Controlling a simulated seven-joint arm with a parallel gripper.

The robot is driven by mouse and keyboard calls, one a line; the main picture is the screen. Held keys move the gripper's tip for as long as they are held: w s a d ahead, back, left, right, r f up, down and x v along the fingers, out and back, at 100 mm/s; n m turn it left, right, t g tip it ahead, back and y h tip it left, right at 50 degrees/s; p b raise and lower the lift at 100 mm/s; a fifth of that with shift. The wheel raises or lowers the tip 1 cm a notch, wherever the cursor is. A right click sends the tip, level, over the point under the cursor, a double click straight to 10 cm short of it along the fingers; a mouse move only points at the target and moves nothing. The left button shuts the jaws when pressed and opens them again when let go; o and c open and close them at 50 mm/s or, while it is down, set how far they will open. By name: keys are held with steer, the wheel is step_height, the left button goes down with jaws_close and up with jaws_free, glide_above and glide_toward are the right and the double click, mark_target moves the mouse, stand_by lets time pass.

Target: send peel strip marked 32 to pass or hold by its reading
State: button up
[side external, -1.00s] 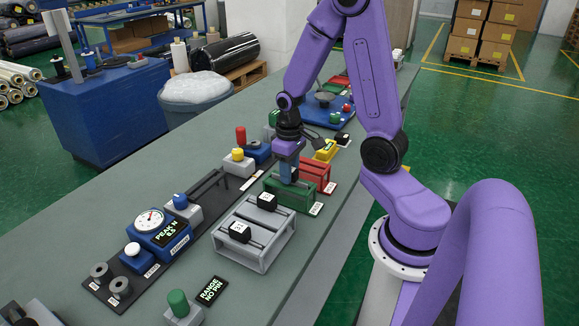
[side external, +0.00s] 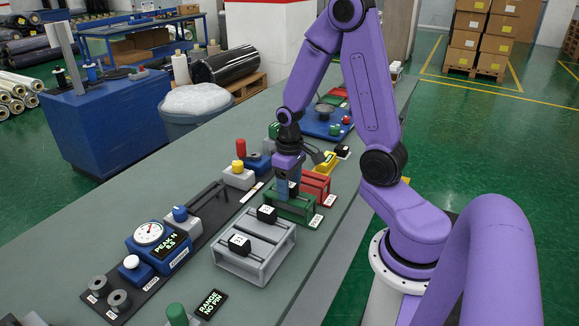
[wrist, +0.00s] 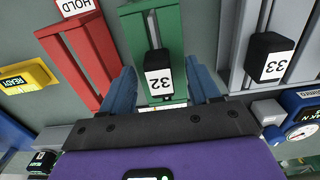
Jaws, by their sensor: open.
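The strip marked 32, with a black end block and white label (wrist: 159,80), lies in the green rack (wrist: 134,26) in the wrist view. My gripper (wrist: 163,90) is open, with one blue finger on each side of the block; I cannot tell whether they touch it. In the side view my gripper (side external: 288,192) is down at the green rack (side external: 300,212) and hides the block. The red rack (wrist: 80,58) beside it carries a HOLD label (wrist: 75,7). The gauge (side external: 158,240) has a PEAK N display (side external: 165,246) that seems to read 8.3.
A grey rack (side external: 232,262) beside the green one holds two black-ended strips, one marked 33 (wrist: 270,57). A yellow READY block (wrist: 25,76) lies beyond the red rack. A RANGE NO PIN display (side external: 211,304) stands near a green button (side external: 177,314).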

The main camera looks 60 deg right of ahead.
step_height(320, 180, up, 17)
stand_by(0.6)
steer(key=shift+a, duration=0.15)
steer(key=s+a+f+n, duration=0.1)
steer(key=s+a+n, duration=0.15)
steer(key=a, duration=0.25)
steer(key=s+a+f+n, duration=0.2)
steer(key=a+n, duration=0.1)
steer(key=a, duration=0.2)
steer(key=s+a+f+n, duration=0.1)
steer(key=s+a+n, duration=0.2)
steer(key=s, duration=0.3)
steer(key=s+a+f+n, duration=0.2)
steer(key=s+a+n, duration=0.1)
steer(key=s, duration=0.3)
steer(key=shift+s+a+n, duration=0.25)
steer(key=shift+s+n, duration=0.05)
steer(key=shift+n, duration=0.25)
